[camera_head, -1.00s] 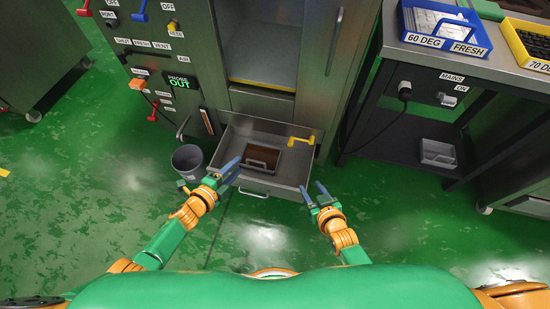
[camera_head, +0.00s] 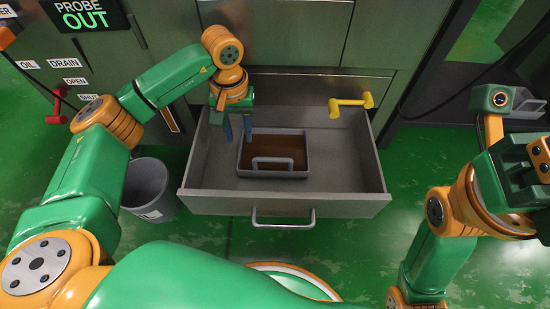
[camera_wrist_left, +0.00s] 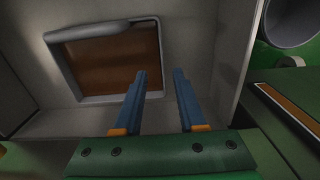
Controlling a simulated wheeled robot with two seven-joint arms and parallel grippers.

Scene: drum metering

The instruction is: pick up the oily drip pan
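The oily drip pan (camera_head: 272,172), a grey rectangular pan with brown oil in it and a raised handle at its front, sits in the open drawer (camera_head: 345,186). In the left wrist view the pan (camera_wrist_left: 62,67) lies at the upper left. My left gripper (camera_head: 238,136) points down at the pan's left rear edge; its blue fingers are apart with nothing visible between them, and it also shows in the left wrist view (camera_wrist_left: 157,78). Whether a finger touches the rim is unclear.
A yellow handle (camera_head: 350,104) sticks out at the drawer's back right. A grey bucket (camera_head: 148,187) stands on the green floor left of the drawer. The drawer's right half is empty. A red lever (camera_head: 57,106) is on the cabinet at the left.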

